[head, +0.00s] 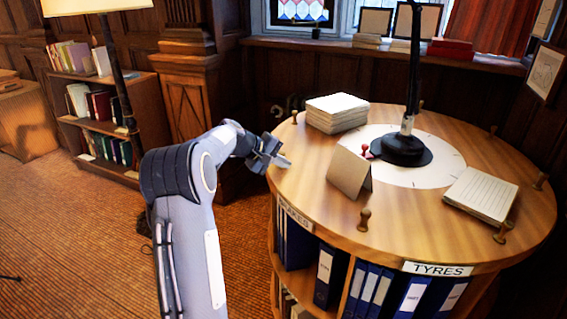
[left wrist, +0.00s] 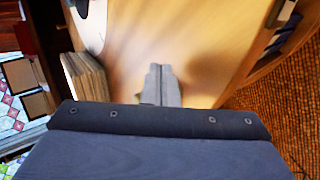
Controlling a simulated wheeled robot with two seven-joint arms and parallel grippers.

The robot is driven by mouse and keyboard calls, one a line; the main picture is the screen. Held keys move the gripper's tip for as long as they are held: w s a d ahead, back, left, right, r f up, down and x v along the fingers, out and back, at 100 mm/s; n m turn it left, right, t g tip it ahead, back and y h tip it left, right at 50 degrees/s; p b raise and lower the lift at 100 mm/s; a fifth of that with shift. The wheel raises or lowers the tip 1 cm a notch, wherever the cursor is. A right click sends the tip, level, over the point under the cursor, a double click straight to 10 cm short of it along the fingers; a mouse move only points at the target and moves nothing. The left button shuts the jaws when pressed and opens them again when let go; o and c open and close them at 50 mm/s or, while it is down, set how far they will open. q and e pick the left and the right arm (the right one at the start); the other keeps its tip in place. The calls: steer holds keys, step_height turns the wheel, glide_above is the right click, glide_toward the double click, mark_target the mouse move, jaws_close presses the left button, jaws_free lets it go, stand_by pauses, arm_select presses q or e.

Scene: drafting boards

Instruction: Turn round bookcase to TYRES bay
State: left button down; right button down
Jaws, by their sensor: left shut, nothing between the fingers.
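The round bookcase (head: 300,195) stands at the right in the head view, with a wooden top and binders in bays below. The TYRES label (head: 437,269) is on its rim at the front right, above blue binders (head: 415,295). A second label (head: 295,217) is on the rim to the left, hard to read. Small wooden pegs (head: 364,219) stand around the top's edge. My left gripper (head: 284,161) is at the left edge of the top, shut and empty. In the left wrist view the closed fingers (left wrist: 161,84) show over the wooden top. Whether they touch it I cannot tell.
On the top are a paper stack (head: 338,112), a folded card (head: 349,172), a black lamp base (head: 400,150) on a white disc and a notepad (head: 481,194). A low bookshelf (head: 135,108) and floor lamp stand at the back left. Carpet (head: 70,230) at left is clear.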

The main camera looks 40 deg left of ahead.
arm_select(q)
steer(key=shift+m+h, duration=0.3)
steer(key=w+a+p, duration=0.2)
steer(key=p, duration=0.1)
steer(key=w+a+p, duration=0.1)
steer(key=a+p, duration=0.1)
steer(key=shift+r, duration=0.25)
steer(key=shift+w+a+f+p, duration=0.2)
steer(key=shift+a+p, duration=0.1)
steer(key=shift+p, duration=0.1)
steer(key=shift+f, duration=0.1)
steer(key=shift+s+d+r+b, duration=0.4)
steer(key=shift+s+d+r, duration=0.05)
steer(key=shift+r, duration=0.1)
step_height(320, 180, up, 8)
steer(key=p, duration=0.6)
